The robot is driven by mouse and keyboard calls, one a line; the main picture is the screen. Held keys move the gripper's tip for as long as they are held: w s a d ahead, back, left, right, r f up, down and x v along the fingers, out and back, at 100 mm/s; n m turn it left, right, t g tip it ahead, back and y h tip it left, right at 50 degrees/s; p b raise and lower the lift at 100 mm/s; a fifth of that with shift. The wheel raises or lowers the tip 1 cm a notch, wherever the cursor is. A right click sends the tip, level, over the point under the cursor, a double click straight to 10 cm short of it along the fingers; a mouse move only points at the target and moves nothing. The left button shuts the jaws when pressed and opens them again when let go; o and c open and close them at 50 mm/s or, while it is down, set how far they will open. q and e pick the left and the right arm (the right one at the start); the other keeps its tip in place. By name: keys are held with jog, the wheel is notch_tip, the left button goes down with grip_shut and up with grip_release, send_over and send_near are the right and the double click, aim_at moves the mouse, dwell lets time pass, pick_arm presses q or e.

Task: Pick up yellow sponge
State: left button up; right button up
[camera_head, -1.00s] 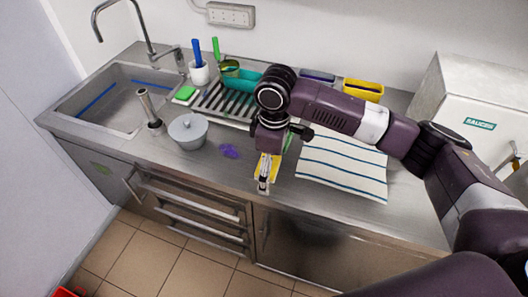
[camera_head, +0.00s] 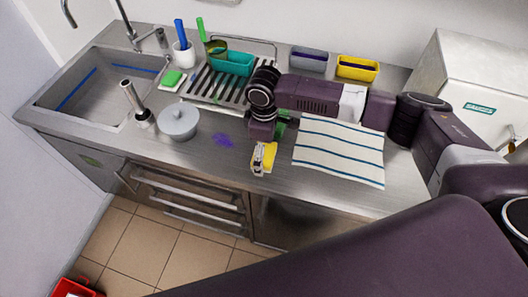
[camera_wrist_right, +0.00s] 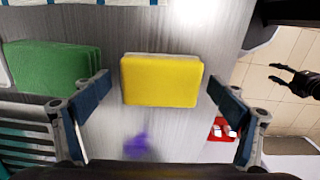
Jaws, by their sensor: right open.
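The yellow sponge (camera_wrist_right: 162,80) lies flat on the steel counter, in the middle of the right wrist view. My right gripper (camera_wrist_right: 158,86) is open, with one fingertip to each side of the sponge and a gap on both sides. In the head view the sponge (camera_head: 270,156) is partly hidden by my right gripper (camera_head: 261,167), which hangs over it near the counter's front edge. A dark gripper (camera_wrist_right: 288,76), apparently my left one, shows small over the floor at the right of the wrist view.
A green sponge (camera_wrist_right: 50,66) lies beside the yellow one. A striped towel (camera_head: 340,150) lies to the right. A red box (camera_head: 77,288) is on the floor.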

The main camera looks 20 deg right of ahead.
jog(key=shift+s, duration=0.1)
jog(key=c, duration=1)
pick_arm(q)
jog(key=shift+s, duration=0.1)
jog(key=shift+f, duration=0.1)
pick_arm(e)
jog(key=shift+r, duration=0.15)
jog(key=shift+r, duration=0.2)
pick_arm(q)
jog(key=shift+w+f+b, duration=0.2)
jog(key=shift+f+b, duration=0.8)
jog(key=shift+b, duration=0.05)
jog(key=shift+w+f+b, duration=0.2)
jog(key=shift+f+b, duration=0.8)
jog(key=shift+b, duration=0.05)
pick_arm(e)
jog(key=shift+r, duration=9.75)
